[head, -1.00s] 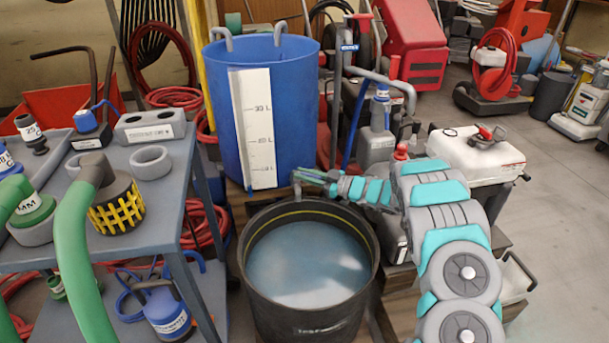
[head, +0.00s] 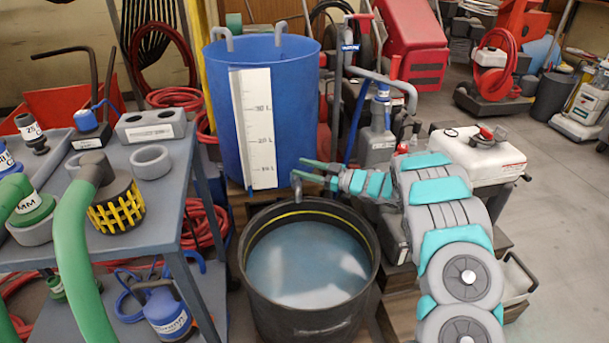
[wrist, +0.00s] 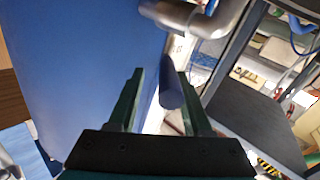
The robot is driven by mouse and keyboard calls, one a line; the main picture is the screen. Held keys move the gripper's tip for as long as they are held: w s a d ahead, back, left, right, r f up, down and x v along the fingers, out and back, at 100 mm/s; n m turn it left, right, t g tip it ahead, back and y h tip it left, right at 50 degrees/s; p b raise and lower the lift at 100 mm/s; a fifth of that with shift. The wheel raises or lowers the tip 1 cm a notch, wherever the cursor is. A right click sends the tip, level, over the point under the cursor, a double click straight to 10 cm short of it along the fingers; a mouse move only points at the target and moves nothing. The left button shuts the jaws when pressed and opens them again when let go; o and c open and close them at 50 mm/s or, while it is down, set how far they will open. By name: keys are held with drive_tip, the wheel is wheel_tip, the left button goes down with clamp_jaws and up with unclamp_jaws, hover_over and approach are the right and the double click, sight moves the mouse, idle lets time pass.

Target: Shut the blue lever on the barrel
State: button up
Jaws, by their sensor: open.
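The blue barrel (head: 303,110) stands behind a black tub, with a white litre scale on its front. In the wrist view the barrel wall (wrist: 80,70) fills the left. A grey metal spout (wrist: 195,18) comes off it at the top; its bent end (head: 297,186) shows in the head view. The blue lever (wrist: 172,88) is a short rounded bar between my green fingers, closer to the right one; I cannot tell whether they touch. My gripper (head: 303,169) is open beside the barrel's lower right side, and it also shows in the wrist view (wrist: 160,85). The lever is not clear in the head view.
The black tub (head: 250,265) holds bluish water under the spout. A grey cart (head: 160,205) with hoses and fittings stands at left. A white canister (head: 470,155) and a grey bottle (head: 378,148) are at right near my arm. Open floor lies at far right.

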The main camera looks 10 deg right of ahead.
drive_tip(key=s+r+b, duration=0.1)
drive_tip(key=s+r, duration=0.1)
drive_tip(key=s, duration=1.4)
drive_tip(key=shift+a+r+b, duration=0.25)
drive_tip(key=shift+r+b, duration=0.05)
drive_tip(key=shift+b, duration=0.05)
drive_tip(key=shift+c, duration=0.2)
